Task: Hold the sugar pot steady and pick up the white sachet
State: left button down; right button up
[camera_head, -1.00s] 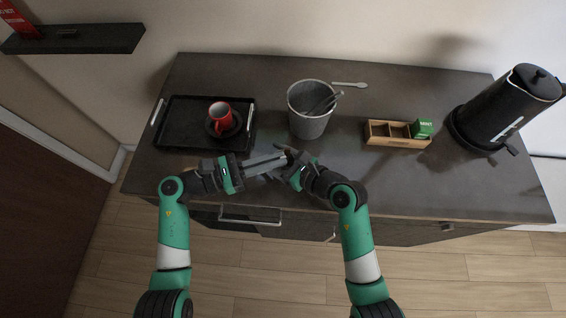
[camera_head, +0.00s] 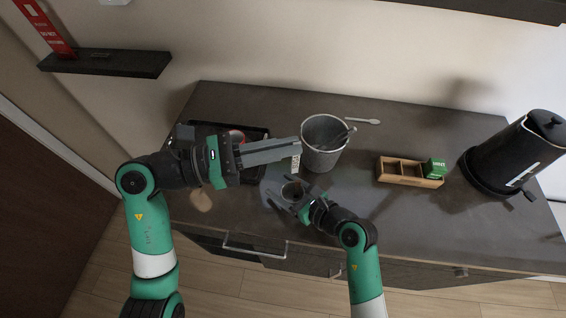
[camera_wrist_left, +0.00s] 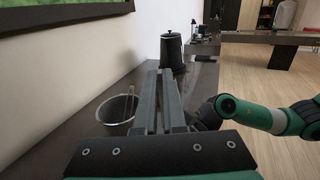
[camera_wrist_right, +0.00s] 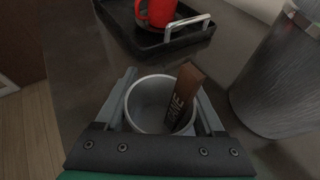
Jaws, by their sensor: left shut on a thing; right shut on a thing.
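The sugar pot (camera_wrist_right: 136,104) is a small grey metal cup, gripped around its sides by my right gripper (camera_head: 289,197). It shows between those fingers in the right wrist view, upright, with a brown lettered sachet (camera_wrist_right: 184,94) leaning inside. My left gripper (camera_head: 297,147) is up and to the left, its long fingers pointing right, above the pot. A white sachet (camera_head: 296,164) hangs from its fingertips, apart from the pot. In the left wrist view the fingers (camera_wrist_left: 159,76) are close together and the sachet cannot be made out.
A grey bucket (camera_head: 324,158) with a utensil stands just behind the pot. A black tray (camera_wrist_right: 150,40) with a red cup (camera_wrist_right: 157,10) is at left, partly behind my left arm. A wooden box (camera_head: 408,177) and black kettle (camera_head: 505,160) stand right.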

jog(key=o, duration=1.4)
pick_arm(q)
jog(key=shift+r, duration=0.3)
pick_arm(e)
jog(key=v, duration=1.2)
pick_arm(q)
jog(key=shift+d, duration=0.1)
pick_arm(e)
jog(key=shift+d, duration=0.1)
